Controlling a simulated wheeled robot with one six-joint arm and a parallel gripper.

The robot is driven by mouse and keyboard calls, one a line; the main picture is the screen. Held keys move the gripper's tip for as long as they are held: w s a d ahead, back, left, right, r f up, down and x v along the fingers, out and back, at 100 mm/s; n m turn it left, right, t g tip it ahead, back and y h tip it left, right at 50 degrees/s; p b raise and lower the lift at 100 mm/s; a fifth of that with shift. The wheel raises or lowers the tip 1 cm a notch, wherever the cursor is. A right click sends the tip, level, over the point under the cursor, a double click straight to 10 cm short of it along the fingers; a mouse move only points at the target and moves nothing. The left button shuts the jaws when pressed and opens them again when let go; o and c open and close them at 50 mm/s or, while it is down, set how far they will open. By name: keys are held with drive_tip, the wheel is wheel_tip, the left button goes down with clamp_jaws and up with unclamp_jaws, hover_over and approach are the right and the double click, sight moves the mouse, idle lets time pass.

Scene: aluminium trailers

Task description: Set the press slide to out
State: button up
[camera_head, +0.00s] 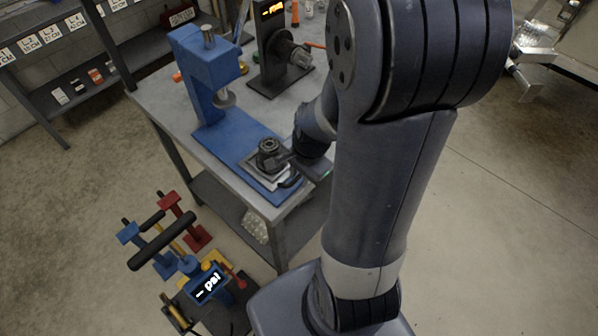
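The blue press (205,75) stands on the grey workbench, with its ram over a long blue base (227,148). The slide (256,171) is a light plate near the front end of that base, clear of the ram. A dark round part (268,152) sits on the slide. A black curved handle (291,182) shows at the slide's front right. My gripper (292,166) is low at the slide's right side, close to the handle. Its fingers are small and dark, partly hidden by my arm. I cannot tell whether they touch the handle or are open.
The grey workbench (165,100) also bears a black stand with a lit display (272,45) behind the press. A shelf (90,80) is at the left. The floor at right is clear.

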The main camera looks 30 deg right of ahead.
drive_tip(key=shift+o, duration=0.6)
drive_tip(key=shift+w+r, duration=0.1)
drive_tip(key=shift+r, duration=0.1)
wheel_tip(320, 180, up, 10)
drive_tip(key=s+p, duration=0.1)
drive_tip(key=s, duration=0.1)
drive_tip(key=shift+d, duration=0.35)
drive_tip(key=shift+w, duration=0.1)
drive_tip(key=f, duration=0.3)
drive_tip(key=w+f, duration=0.1)
drive_tip(key=f, duration=0.3)
drive_tip(key=f+b, duration=0.1)
drive_tip(key=f, duration=0.2)
drive_tip(key=shift+w+a+f, duration=0.3)
drive_tip(key=shift+w+a, duration=0.1)
drive_tip(key=shift+w+a+r, duration=0.1)
drive_tip(key=shift+w, duration=0.15)
